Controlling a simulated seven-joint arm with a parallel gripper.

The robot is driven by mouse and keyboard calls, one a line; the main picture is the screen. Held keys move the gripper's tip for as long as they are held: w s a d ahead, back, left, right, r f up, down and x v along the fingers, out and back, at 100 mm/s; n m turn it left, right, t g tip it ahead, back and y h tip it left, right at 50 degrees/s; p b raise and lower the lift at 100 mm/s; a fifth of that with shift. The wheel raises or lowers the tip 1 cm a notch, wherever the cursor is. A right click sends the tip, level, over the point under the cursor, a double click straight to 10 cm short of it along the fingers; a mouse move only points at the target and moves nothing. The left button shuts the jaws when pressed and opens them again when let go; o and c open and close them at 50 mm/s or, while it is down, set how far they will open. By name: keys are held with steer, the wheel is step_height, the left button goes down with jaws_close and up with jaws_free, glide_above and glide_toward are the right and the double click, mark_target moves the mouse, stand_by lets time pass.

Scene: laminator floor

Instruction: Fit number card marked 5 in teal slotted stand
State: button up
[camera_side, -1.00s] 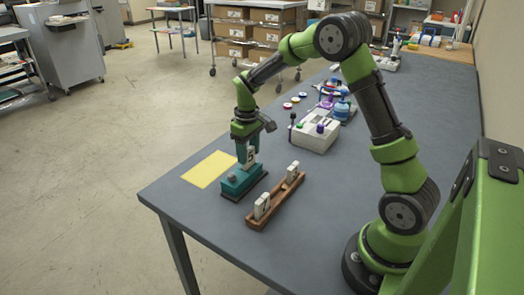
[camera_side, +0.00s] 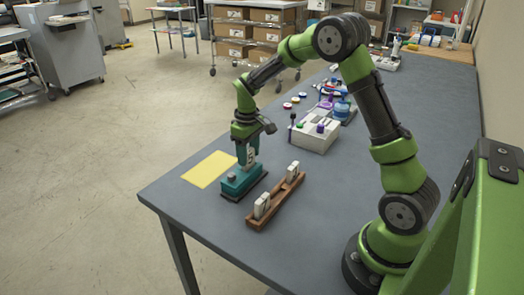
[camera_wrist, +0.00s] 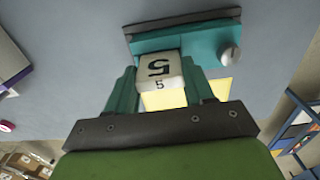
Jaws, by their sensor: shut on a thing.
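The number card marked 5 (camera_wrist: 160,68) is white with a black 5, which reads upside down in the wrist view. My gripper (camera_wrist: 160,95) is shut on it, with teal fingers on both sides. In the side view the card (camera_side: 251,157) stands upright at the teal slotted stand (camera_side: 234,187), under my gripper (camera_side: 246,160). The stand also shows in the wrist view (camera_wrist: 205,38), with a round pale knob at one end. The card's far end meets the stand's edge there. Whether it is inside the slot is hidden.
A brown wooden rack (camera_side: 278,203) with several white cards stands just right of the stand. A yellow sheet (camera_side: 209,168) lies to the left. A white device (camera_side: 315,134) with purple parts sits farther back. The table's front left edge is close.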

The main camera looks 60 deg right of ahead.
steer(key=shift+f, duration=0.25)
stand_by(0.3)
steer(key=o, duration=1.1)
steer(key=shift+o, duration=0.3)
steer(key=shift+o, duration=1.3)
steer(key=shift+r, duration=0.15)
steer(key=shift+r, duration=3.65)
